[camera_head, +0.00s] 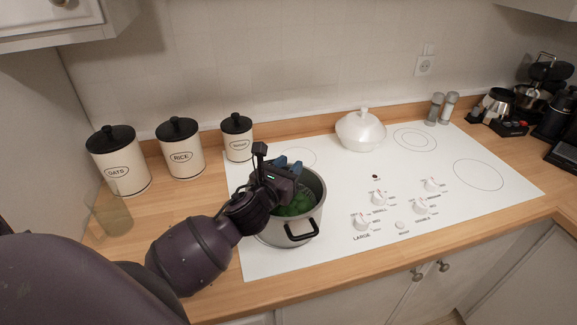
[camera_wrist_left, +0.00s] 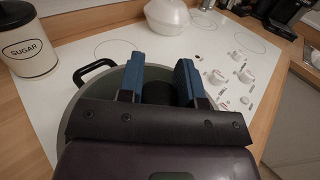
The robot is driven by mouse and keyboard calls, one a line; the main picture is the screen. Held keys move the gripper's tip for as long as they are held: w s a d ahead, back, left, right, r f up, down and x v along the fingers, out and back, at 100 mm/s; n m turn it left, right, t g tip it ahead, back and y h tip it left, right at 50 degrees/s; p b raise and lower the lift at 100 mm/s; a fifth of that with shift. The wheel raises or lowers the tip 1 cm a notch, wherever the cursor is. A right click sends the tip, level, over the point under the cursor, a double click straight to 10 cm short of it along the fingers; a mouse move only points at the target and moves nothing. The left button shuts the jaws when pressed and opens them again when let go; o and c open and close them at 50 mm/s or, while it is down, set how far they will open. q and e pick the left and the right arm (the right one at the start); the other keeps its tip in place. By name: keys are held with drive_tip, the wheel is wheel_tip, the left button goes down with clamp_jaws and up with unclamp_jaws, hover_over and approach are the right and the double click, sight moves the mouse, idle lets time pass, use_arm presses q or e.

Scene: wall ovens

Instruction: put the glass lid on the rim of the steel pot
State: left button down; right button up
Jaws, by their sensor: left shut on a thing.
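The steel pot (camera_head: 283,232) stands on the left front of the white cooktop, with green food inside and black side handles. My left gripper (camera_wrist_left: 160,80) is directly over the pot, its blue fingers shut on a dark knob (camera_wrist_left: 158,93), which looks like the glass lid's. The clear lid (camera_wrist_left: 100,97) is hard to make out; a grey-green disc spreads under the fingers within the pot's outline in the left wrist view. I cannot tell whether the lid touches the rim all round. My gripper and wrist hide part of the pot. My right gripper is not in view.
Canisters marked oats (camera_head: 122,168), rice (camera_head: 183,157) and a third (camera_head: 238,145) line the back left counter. A white lidded dish (camera_head: 361,131) stands at the back of the cooktop. A clear glass (camera_head: 110,216) is at left. The cooktop's right side is clear.

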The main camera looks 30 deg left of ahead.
use_arm(q)
drive_tip(key=c, duration=0.7)
unclamp_jaws()
drive_tip(key=s, duration=0.6)
drive_tip(key=s+b, duration=0.1)
drive_tip(key=s, duration=0.2)
drive_tip(key=shift+s+d+f, duration=0.1)
drive_tip(key=shift+s+d, duration=0.25)
drive_tip(key=shift+d, duration=0.05)
drive_tip(key=shift+s, duration=0.55)
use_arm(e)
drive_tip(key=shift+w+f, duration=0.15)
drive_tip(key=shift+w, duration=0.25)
